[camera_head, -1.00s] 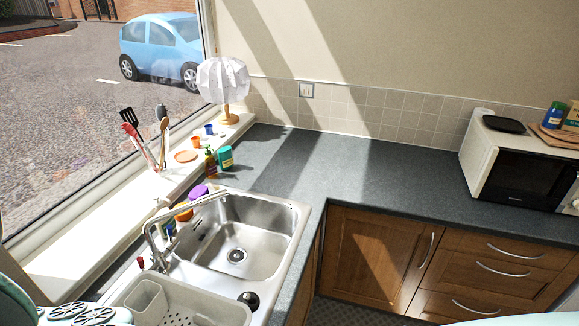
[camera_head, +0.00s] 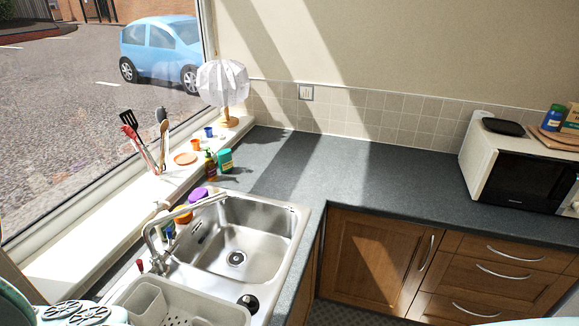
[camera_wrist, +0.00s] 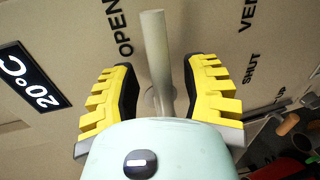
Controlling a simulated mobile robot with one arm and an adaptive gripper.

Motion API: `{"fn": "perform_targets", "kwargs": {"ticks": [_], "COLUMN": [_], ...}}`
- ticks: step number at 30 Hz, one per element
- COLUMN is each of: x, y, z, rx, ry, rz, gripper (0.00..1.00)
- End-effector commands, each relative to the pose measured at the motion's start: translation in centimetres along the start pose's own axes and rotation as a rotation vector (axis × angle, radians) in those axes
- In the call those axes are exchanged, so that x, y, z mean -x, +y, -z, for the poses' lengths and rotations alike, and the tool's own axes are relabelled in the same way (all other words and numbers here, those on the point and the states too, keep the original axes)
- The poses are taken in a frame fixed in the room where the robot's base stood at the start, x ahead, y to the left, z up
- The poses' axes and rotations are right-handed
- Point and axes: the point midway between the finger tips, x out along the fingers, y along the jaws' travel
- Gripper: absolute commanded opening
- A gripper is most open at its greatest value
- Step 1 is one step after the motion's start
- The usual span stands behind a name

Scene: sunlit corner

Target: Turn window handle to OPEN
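In the wrist view the window handle (camera_wrist: 155,40) is a pale grey bar, running up the picture from a round base. My gripper (camera_wrist: 161,68) has yellow fingers with dark pads, one on each side of the bar. The fingers are spread, with gaps visible between the pads and the bar. The word OPEN (camera_wrist: 121,28) is to the left of the bar. VENT (camera_wrist: 247,16) and SHUT (camera_wrist: 251,68) are to its right. The handle and my gripper do not show in the head view.
In the wrist view a dark 20°C label (camera_wrist: 33,82) is at the left. In the head view a steel sink (camera_head: 264,224) stands beside the sunlit window sill. The grey worktop (camera_head: 370,180) is mostly clear up to the microwave (camera_head: 515,168).

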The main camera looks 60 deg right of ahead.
Motion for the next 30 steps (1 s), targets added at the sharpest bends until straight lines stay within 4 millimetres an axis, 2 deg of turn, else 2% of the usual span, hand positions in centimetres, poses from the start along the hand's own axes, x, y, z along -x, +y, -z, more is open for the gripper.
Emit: {"fn": "perform_targets", "kwargs": {"ticks": [7, 11, 14, 17, 18, 21, 22, 23, 24, 30], "x": [0.0, 0.1, 0.4, 0.7, 0.9, 1.3, 1.4, 1.4, 1.6, 1.9], "y": [0.0, 0.9, 2.2, 4.3, 5.1, 7.0, 7.6, 8.0, 8.3, 9.8], "z": [0.0, -0.1, -0.2, -0.2, -0.3, -0.3, -0.3, -0.4, -0.4, -0.4], "rx": [-0.002, -0.004, -0.003, -0.006, -0.005, -0.004, -0.003, -0.002, -0.001, -0.002], "ry": [0.000, -0.001, -0.003, -0.002, -0.003, -0.001, -0.002, -0.003, -0.005, -0.002], "rz": [0.001, -0.003, -0.004, -0.011, -0.013, -0.018, -0.019, -0.018, -0.014, -0.008], "gripper": [0.47, 0.47, 0.47, 0.47, 0.48, 0.64, 0.64, 0.53, 0.47, 0.47]}}
